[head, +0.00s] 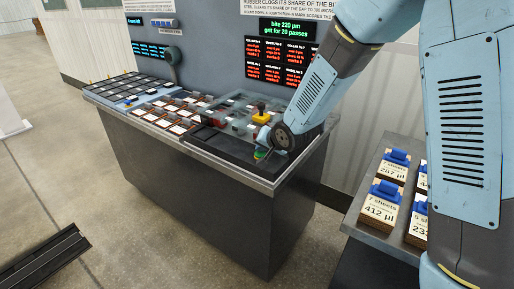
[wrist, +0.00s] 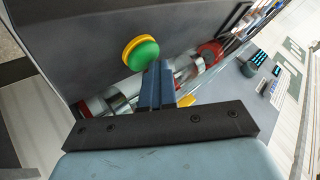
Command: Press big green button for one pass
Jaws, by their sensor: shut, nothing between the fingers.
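The big green button (wrist: 143,54) sits on a yellow collar on a dark panel in the wrist view. My gripper (wrist: 158,68) is shut and empty. In the wrist view its fingertips lie just right of and below the button, with a small gap in the picture. I cannot tell whether they touch. In the head view the fingers are hidden behind my wrist.
The grey counter (head: 205,217) carries dark tiles, white-topped blocks and a yellow part (head: 261,117) behind the button. A dark screen (head: 279,65) with red and green text stands behind. A side table (head: 362,220) at right holds labelled blocks with blue handles (head: 384,193).

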